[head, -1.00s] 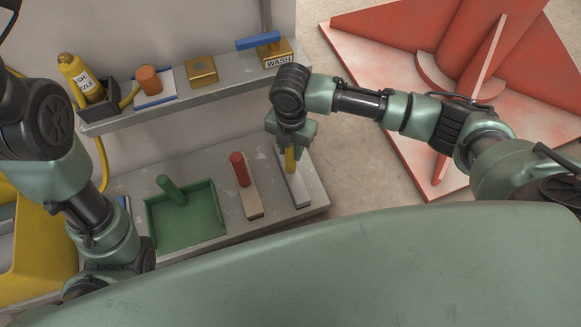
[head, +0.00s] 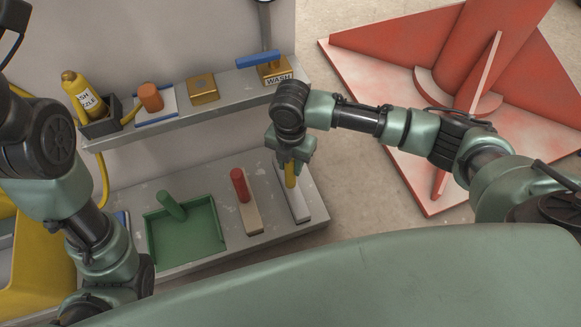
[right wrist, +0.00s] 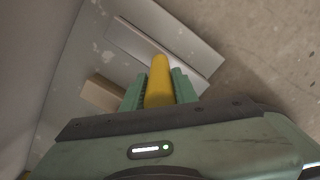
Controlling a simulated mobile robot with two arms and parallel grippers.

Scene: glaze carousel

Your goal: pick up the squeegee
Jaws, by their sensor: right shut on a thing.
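The squeegee, with a yellow handle (head: 291,176) and a flat pale grey head (head: 299,207), is at the right end of the lower shelf. My right gripper (head: 291,163) is above it, shut on the upright yellow handle. In the right wrist view the handle (right wrist: 159,82) stands between the two green fingers, with the pale head (right wrist: 150,48) beyond. I cannot tell whether the head touches the shelf. My left arm is at the left edge; its gripper does not show.
On the lower shelf (head: 228,243), a red-handled tool (head: 239,184) and a green dustpan (head: 185,235) lie left of the squeegee. An upper shelf (head: 215,107) holds a yellow bottle, several blocks and a blue-handled item. A red angular structure (head: 420,70) stands on the floor at right.

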